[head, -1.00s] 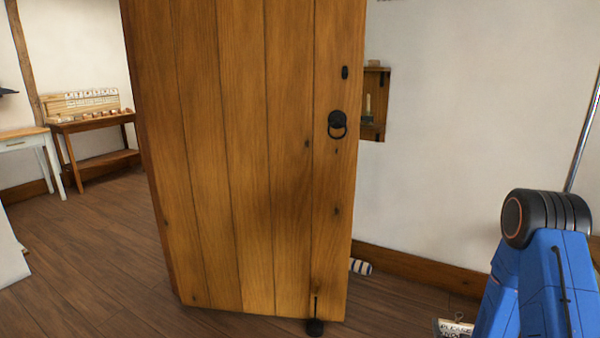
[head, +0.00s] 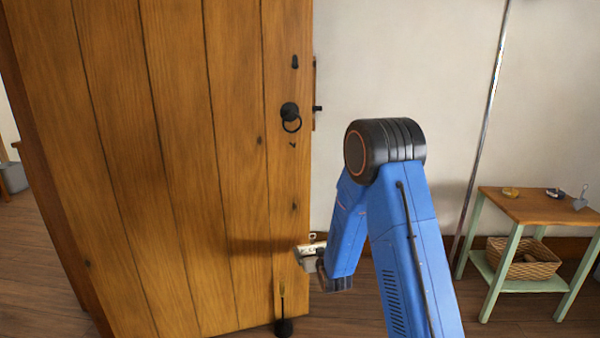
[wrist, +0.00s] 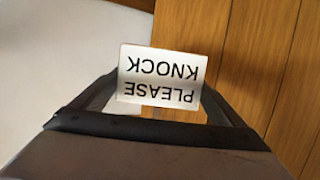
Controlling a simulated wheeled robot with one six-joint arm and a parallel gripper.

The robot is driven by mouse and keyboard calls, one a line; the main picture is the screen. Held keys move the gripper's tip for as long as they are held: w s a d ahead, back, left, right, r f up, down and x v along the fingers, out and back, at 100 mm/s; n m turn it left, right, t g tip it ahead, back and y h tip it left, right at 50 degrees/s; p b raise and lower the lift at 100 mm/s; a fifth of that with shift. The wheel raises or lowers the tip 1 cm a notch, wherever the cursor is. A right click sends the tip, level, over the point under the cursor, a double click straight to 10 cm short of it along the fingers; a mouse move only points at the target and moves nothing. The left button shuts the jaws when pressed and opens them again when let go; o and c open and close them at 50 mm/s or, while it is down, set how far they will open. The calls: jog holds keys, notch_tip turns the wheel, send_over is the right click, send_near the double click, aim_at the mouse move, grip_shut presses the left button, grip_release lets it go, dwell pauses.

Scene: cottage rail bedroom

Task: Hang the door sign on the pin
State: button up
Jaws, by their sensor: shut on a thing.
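The door sign (wrist: 160,65) is a small white plate reading PLEASE KNOCK, upside down in the wrist view. My gripper (wrist: 158,94) is shut on it, with a dark finger at each side. In the head view the gripper (head: 310,258) is low by the door's right edge, partly hidden by my blue arm, and only a sliver of the sign shows. The plank door (head: 180,170) fills the left. A small dark fitting (head: 293,145) sits below the door's ring handle (head: 290,118), and another (head: 295,62) above it. I cannot tell which is the pin.
A black doorstop (head: 284,327) stands at the door's foot. At right is a green-legged side table (head: 530,205) with small items on top and a wicker basket (head: 526,263) below. A thin pole (head: 487,120) rises by the white wall.

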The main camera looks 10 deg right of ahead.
jog(key=s+a+r, duration=0.1)
jog(key=a+r, duration=0.1)
jog(key=r, duration=1.5)
jog(key=s+a+r+y, duration=0.1)
jog(key=s+a+r, duration=0.1)
jog(key=r, duration=1.6)
jog(key=shift+s+a+n, duration=0.2)
jog(key=shift+a+n, duration=0.1)
jog(key=shift+n, duration=0.1)
jog(key=w, duration=0.7)
jog(key=shift+a+f, duration=0.15)
jog(key=shift+a, duration=0.05)
jog(key=shift+w+a, duration=0.15)
jog(key=shift+w, duration=1.3)
dwell(1.7)
